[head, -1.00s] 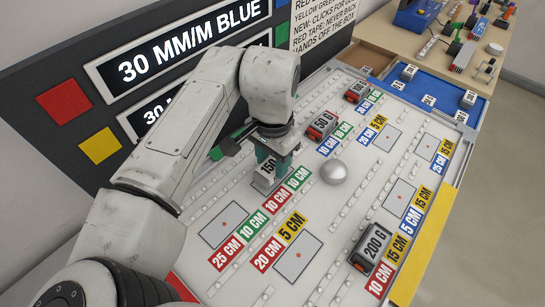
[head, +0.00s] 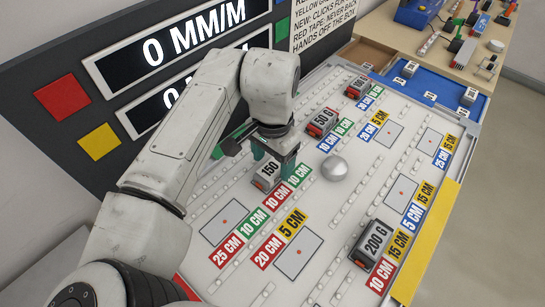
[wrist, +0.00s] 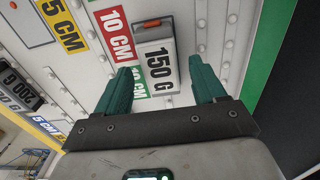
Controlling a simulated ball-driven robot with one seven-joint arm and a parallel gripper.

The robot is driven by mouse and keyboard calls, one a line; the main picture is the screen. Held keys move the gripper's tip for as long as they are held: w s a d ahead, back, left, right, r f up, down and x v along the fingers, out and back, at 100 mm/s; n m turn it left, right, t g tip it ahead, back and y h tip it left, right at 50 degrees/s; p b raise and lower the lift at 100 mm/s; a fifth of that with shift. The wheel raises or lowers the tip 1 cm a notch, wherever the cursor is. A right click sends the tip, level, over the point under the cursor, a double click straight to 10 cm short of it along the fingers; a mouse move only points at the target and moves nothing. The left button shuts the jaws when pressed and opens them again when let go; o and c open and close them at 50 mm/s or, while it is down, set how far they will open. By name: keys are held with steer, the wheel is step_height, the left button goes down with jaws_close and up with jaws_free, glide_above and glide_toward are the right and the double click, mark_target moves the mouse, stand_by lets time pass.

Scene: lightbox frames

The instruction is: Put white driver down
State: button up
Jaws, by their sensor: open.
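A white-topped block marked 150 G (head: 266,176) sits on the white board (head: 330,215), beside the red and green 10 CM labels. It also shows in the wrist view (wrist: 155,62), with an orange piece at its far end. My gripper (head: 273,158) is open just above the block. In the wrist view, its two green fingers stand apart on either side of the block's near end, with gaps visible. I cannot make out anything that is clearly a white driver.
Blocks marked 50 G (head: 322,122), 100 G (head: 357,86) and 200 G (head: 372,243) stand on the board. A silver dome (head: 334,169) is right of my gripper. A blue tray (head: 440,92) with small blocks lies behind. A sign panel (head: 180,75) rises at left.

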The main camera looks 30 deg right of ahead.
mark_target(273, 166)
step_height(273, 166, up, 13)
steer(key=shift+b, duration=0.35)
steer(key=shift+r, duration=0.1)
stand_by(0.3)
